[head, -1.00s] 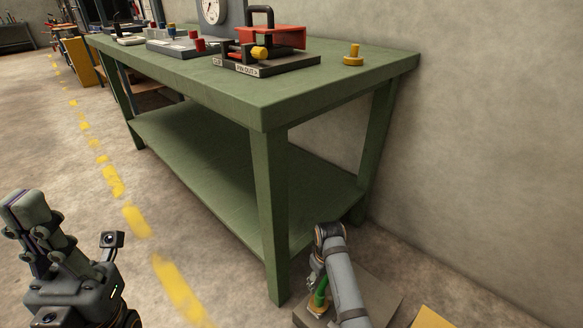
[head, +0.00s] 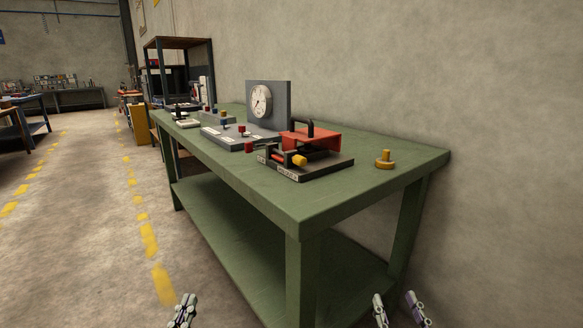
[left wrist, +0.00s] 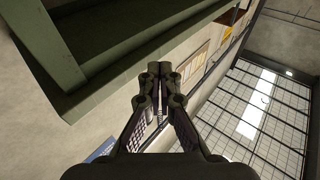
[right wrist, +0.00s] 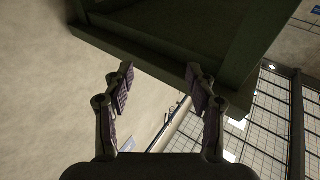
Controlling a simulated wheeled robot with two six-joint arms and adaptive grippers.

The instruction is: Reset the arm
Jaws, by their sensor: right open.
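My left gripper (head: 186,302) shows at the bottom of the head view, left of the bench's near leg. In the left wrist view its fingertips (left wrist: 160,70) meet, with nothing seen between them. My right gripper (head: 397,299) is at the bottom right of the head view, in front of the bench. In the right wrist view its two fingers (right wrist: 160,76) stand apart and empty. A yellow flanged spool (head: 385,161) stands upright on the right end of the green bench (head: 340,194), away from both grippers.
A dark fixture with a red cover (head: 318,139) and a yellow knob sits on the bench. Behind it are a panel with a round gauge (head: 260,101) and smaller devices. A wall (head: 500,120) stands behind the bench. Open floor (head: 90,240) lies to the left.

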